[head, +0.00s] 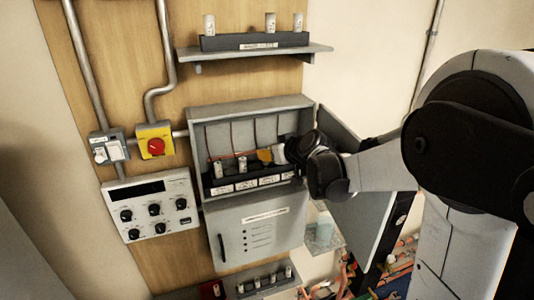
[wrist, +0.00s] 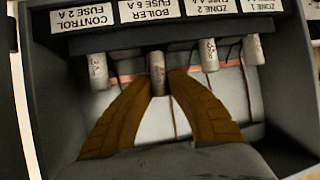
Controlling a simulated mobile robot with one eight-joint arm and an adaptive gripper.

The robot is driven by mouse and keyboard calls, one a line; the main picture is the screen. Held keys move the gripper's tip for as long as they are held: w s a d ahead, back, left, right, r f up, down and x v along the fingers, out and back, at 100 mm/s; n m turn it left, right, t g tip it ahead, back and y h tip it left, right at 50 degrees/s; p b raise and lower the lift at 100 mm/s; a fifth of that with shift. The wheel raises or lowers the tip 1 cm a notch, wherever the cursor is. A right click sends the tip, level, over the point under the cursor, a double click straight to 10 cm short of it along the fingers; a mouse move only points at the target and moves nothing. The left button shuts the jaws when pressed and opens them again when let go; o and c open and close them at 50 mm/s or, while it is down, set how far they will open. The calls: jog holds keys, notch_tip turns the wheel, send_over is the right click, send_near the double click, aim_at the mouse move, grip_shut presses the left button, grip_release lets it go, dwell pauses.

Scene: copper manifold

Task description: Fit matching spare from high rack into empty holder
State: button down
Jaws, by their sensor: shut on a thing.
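The fuse's end is at the dark holder strip (wrist: 192,34), under the inverted label "BOILER FUSE". I cannot tell whether it is fully seated. Other fuses stand beside it at control (wrist: 98,70), zone 2 (wrist: 208,55) and zone 1 (wrist: 252,50). In the head view, my gripper (head: 266,155) reaches into the open grey box (head: 193,140); its hand hides the right end of the strip. The high rack (head: 253,42) carries three fuses with a gap.
The box's open door (head: 345,135) stands close to my arm on the right. A red switch (head: 155,146) and control panel (head: 152,207) are at left. A lower rack (head: 262,287) holds several small fuses. Thin wires run behind the holders.

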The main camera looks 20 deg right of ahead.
jog(key=shift+f+b, duration=0.85)
jog(key=shift+f, duration=0.2)
dwell(0.4)
jog(key=c, duration=1.3)
grip_release()
jog(key=shift+r, duration=0.1)
jog(key=v, duration=0.7)
jog(key=shift+s, duration=0.25)
